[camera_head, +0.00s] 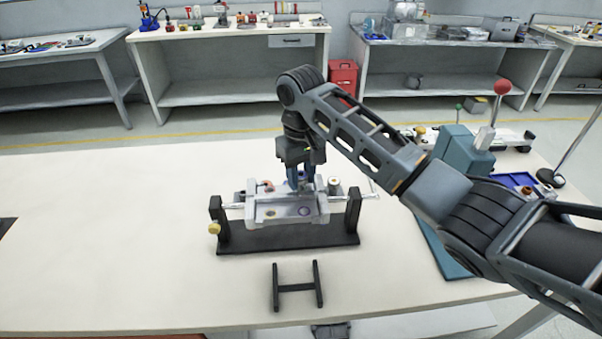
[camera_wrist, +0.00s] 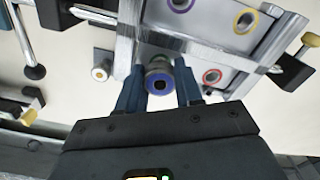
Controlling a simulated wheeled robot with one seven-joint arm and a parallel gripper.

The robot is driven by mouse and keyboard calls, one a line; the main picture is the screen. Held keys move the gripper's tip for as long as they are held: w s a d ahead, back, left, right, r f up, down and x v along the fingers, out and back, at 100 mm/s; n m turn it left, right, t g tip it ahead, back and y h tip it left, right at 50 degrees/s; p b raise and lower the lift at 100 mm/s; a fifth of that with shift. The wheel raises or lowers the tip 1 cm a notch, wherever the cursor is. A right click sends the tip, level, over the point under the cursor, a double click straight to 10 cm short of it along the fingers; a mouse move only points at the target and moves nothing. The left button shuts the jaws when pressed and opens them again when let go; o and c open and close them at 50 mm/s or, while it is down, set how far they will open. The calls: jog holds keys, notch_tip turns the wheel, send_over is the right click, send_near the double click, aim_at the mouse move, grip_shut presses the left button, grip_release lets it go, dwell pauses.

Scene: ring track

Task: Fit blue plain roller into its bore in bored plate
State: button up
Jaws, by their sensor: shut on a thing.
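The bored plate (camera_head: 285,212) is a grey metal block held between two black uprights. In the wrist view, the plate (camera_wrist: 215,45) shows bores with a purple rim (camera_wrist: 180,4), a yellow rim (camera_wrist: 246,21) and a red rim (camera_wrist: 211,76). My gripper (camera_head: 300,184) is over the back right part of the plate. In the wrist view, my gripper (camera_wrist: 159,85) is shut on the blue plain roller (camera_wrist: 158,78), a grey cylinder with a blue ring on its near end. The roller's far end and any bore behind it are hidden, so I cannot tell whether it has entered one.
A black base (camera_head: 290,239) carries the uprights. A small cylinder (camera_head: 334,186) stands just right of the plate. A black H-shaped rest (camera_head: 297,286) lies in front. A teal device (camera_head: 455,150) stands to the right. The table's left side is mostly clear.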

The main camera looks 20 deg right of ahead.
aim_at(300, 174)
jog(key=shift+f, duration=0.4)
jog(key=o, duration=1.2)
jog(key=shift+r+b, duration=0.3)
jog(key=shift+r, duration=3.65)
jog(key=shift+a, duration=0.1)
